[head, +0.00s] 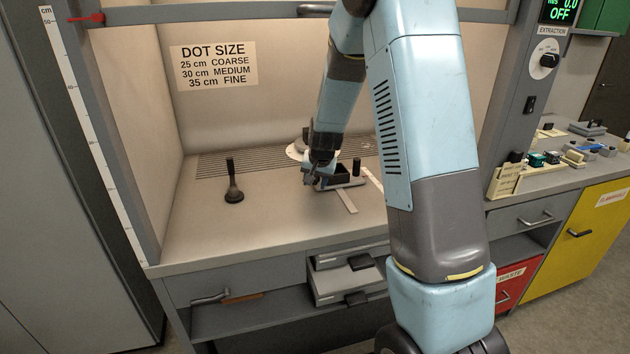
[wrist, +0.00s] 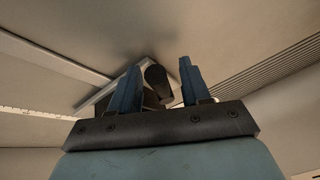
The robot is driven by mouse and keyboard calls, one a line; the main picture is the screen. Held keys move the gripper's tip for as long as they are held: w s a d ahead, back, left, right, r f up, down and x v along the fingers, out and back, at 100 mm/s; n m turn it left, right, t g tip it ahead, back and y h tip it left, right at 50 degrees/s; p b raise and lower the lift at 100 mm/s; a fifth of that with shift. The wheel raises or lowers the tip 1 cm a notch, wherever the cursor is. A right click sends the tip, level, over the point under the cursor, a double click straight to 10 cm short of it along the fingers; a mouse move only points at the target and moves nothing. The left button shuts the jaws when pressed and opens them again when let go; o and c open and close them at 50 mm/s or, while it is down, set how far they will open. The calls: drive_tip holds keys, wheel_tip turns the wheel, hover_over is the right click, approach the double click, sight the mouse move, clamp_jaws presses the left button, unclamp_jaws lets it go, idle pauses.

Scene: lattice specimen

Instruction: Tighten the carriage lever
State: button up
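My gripper (head: 318,178) is inside the hood, low over the bench and at the left end of a small dark carriage (head: 348,182) with an upright black post. In the wrist view my gripper (wrist: 160,66) has its two blue fingers apart. A dark rounded knob (wrist: 156,76) shows between them, nearer the left finger, with a clear gap to the right finger. It may be the carriage lever; I cannot tell if a finger touches it. Part of the carriage is hidden behind my gripper and fingers.
A black pestle-shaped tool (head: 233,185) stands on the hood floor at the left. A pale round disc (head: 297,150) lies behind my gripper. A pale strip (head: 346,201) runs forward from the carriage. The hood floor between the tool and carriage is clear.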

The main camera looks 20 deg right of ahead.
clamp_jaws()
drive_tip(key=shift+w+a+m+h, duration=0.2)
drive_tip(key=shift+a+m+h, duration=0.2)
drive_tip(key=shift+m, duration=0.5)
drive_tip(key=shift+w+a+m+h, duration=0.1)
drive_tip(key=shift+a+m+h, duration=0.15)
drive_tip(key=shift+m, duration=0.55)
drive_tip(key=shift+w, duration=0.1)
drive_tip(key=shift+w+a+m+g+h, duration=0.15)
drive_tip(key=shift+w+a+m+h, duration=0.15)
drive_tip(key=shift+m, duration=0.45)
drive_tip(key=shift+w+a+m+g+h, duration=0.2)
drive_tip(key=shift+m+h, duration=0.15)
drive_tip(key=shift+m, duration=0.7)
drive_tip(key=shift+a, duration=0.1)
